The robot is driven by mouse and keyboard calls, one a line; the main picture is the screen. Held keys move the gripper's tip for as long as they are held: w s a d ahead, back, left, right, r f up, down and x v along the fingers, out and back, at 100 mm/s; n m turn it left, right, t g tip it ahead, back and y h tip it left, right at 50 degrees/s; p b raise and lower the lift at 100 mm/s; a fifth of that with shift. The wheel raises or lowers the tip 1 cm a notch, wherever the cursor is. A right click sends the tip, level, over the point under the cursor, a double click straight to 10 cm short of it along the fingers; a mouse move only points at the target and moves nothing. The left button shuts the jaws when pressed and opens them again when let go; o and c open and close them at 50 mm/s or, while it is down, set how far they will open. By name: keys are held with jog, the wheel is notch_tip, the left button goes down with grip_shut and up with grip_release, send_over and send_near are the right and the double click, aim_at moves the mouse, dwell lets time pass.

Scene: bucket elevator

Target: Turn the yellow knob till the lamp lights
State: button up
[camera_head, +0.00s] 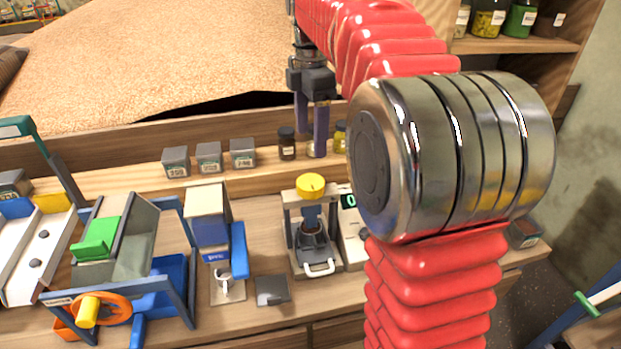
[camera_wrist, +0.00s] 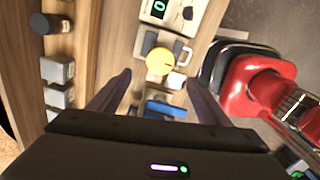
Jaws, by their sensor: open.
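A round yellow knob (camera_head: 311,185) sits on top of a small grey press-like device (camera_head: 331,228) on the bench. The knob also shows in the wrist view (camera_wrist: 160,61), between and beyond my fingertips. My gripper (camera_head: 310,141) is open and empty, its fingers pointing down above the back ledge, behind the knob in the head view. It also shows in the wrist view (camera_wrist: 157,78), apart from the knob. Another yellow cylinder (camera_head: 87,311), with an orange ring, is on the blue frame at the left. I cannot make out a lamp.
A white display box (camera_wrist: 160,10) stands beside the press, partly hidden by my arm in the head view. Grey boxes (camera_head: 209,157) and a dark jar (camera_head: 287,143) line the back ledge. A blue-and-white device (camera_head: 207,215) stands left of the press.

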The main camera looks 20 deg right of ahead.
aim_at(311, 182)
notch_tip(311, 182, down, 13)
jog(key=shift+r, duration=0.1)
dwell(0.5)
jog(key=shift+c, duration=0.5)
jog(key=c, duration=1)
